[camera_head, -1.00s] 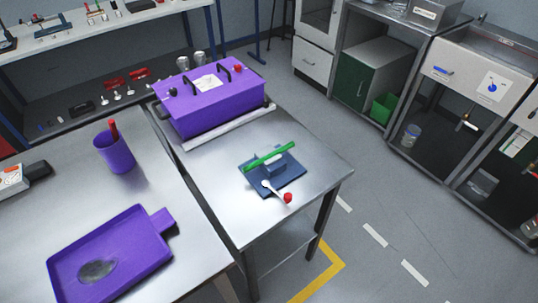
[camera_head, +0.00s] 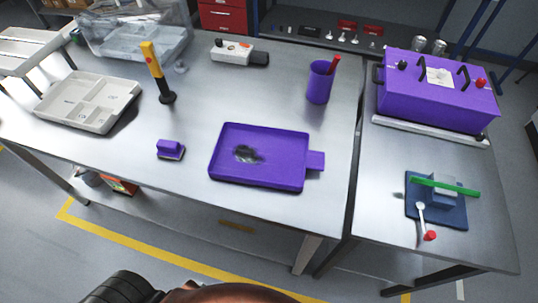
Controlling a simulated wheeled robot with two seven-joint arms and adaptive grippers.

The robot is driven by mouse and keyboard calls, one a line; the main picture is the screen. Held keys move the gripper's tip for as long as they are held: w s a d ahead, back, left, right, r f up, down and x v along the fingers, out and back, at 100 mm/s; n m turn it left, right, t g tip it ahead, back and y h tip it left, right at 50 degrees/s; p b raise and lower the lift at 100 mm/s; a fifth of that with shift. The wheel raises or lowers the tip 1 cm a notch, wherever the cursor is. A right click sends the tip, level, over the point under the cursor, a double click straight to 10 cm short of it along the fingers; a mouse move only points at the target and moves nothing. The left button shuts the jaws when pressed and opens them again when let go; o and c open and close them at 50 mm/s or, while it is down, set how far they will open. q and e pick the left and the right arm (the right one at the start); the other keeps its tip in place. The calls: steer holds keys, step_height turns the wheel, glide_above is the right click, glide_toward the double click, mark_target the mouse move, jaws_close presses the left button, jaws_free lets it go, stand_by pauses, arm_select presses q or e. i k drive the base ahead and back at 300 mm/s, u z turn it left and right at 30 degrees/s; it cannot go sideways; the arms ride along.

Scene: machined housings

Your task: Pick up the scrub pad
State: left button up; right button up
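A small purple block with a paler lower edge (camera_head: 170,149) sits on the left metal table near its front edge. It looks like the scrub pad, but it is too small to be sure. It stands apart, to the left of a purple tray (camera_head: 297,172) that has a dark grey smudge on its floor. Neither of my grippers shows in the head view, and nothing is seen touching the block.
A white divided tray (camera_head: 88,103), a yellow-and-black upright tool (camera_head: 157,72) and a clear bin (camera_head: 135,30) stand to the left. A purple cup (camera_head: 320,82) stands behind the tray. A purple box (camera_head: 436,92) and a blue mat (camera_head: 452,215) occupy the right table.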

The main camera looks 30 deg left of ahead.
mark_target(167, 149)
steer(key=k, duration=0.5)
steer(key=u, duration=1.3)
steer(key=i, duration=0.6)
steer(key=z, duration=0.8)
